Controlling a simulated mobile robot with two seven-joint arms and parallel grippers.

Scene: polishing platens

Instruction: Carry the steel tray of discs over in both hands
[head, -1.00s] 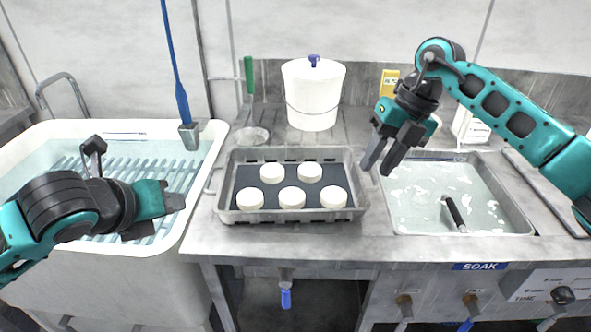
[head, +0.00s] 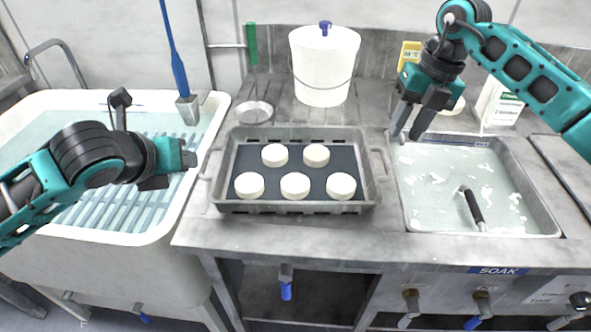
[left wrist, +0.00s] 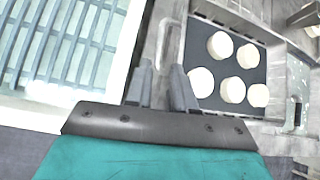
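The steel tray (head: 296,208) sits on the counter with several white discs (head: 295,185) on its dark lining. It has a loop handle at each end. My left gripper (head: 192,160) is just left of the left handle (head: 209,165). In the left wrist view its two fingers (left wrist: 161,90) are apart with nothing between them, and the left handle (left wrist: 163,42) lies just beyond the tips. My right gripper (head: 407,131) is open and empty, up and right of the right handle (head: 382,163), over the near-left corner region of the soak basin's back edge.
A white tub with a slatted rack (head: 125,240) stands at left. The water-filled soak basin (head: 440,222) with a black-handled tool (head: 472,208) is right of the tray. Behind are a lidded white bucket (head: 323,70), a round strainer (head: 254,111) and a yellow device (head: 410,52).

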